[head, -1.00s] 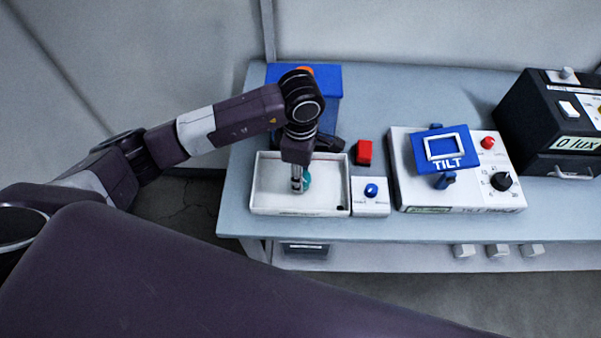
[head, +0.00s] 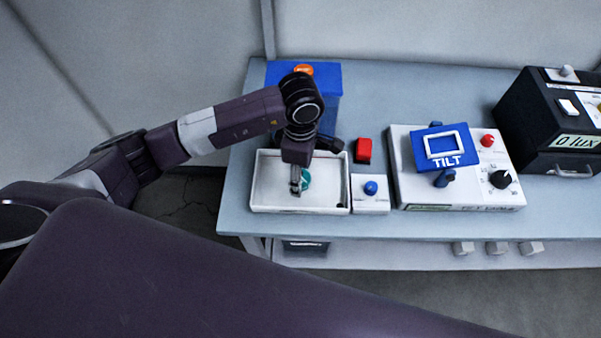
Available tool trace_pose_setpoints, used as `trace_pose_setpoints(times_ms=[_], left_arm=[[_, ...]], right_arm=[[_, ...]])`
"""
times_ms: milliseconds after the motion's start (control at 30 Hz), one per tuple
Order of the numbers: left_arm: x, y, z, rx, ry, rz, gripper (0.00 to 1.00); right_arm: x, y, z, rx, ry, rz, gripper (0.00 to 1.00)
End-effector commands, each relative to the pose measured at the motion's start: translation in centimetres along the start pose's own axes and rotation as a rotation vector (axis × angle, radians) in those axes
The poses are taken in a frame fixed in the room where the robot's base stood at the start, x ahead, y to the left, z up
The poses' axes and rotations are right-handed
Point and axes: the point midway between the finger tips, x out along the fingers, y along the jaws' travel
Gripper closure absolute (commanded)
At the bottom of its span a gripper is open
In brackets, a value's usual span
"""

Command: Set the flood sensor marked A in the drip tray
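The white drip tray (head: 262,207) is at the left front of the bench. My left gripper (head: 297,187) points down into it, low over its floor. A small teal object (head: 306,178) shows right beside the fingers, inside the tray's outline. It may be the flood sensor, but no letter is readable. The fingers partly hide it, and I cannot tell if they grip it or if it touches the tray floor. My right gripper is not in view.
A blue box (head: 328,95) with an orange top button stands behind the tray. A small white box with a blue knob (head: 370,188) sits right of it, with a red block (head: 363,151) behind. Farther right are the TILT unit (head: 460,197) and a black lux box (head: 535,130).

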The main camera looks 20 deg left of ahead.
Motion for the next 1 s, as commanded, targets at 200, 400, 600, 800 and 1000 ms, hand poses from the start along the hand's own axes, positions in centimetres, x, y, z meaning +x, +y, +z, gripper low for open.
trace_pose_setpoints(times_ms=[200, 400, 600, 800, 1000], left_arm=[[-3.6, 0.2, 0.1, 0.003, -0.002, 0.007, 0.48], [-8.0, 0.2, 0.1, 0.002, -0.002, 0.006, 0.48], [-11.0, 0.1, 0.1, 0.001, -0.002, 0.003, 0.48], [-12.0, 0.0, 0.0, 0.001, 0.0, 0.0, 0.48], [-12.1, 0.0, 0.0, 0.001, -0.001, 0.0, 0.48]], right_arm=[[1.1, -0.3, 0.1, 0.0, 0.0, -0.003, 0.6], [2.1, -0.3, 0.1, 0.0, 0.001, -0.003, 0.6], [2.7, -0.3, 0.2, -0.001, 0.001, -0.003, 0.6], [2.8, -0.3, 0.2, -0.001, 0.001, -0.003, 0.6], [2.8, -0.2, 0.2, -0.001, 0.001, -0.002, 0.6]])
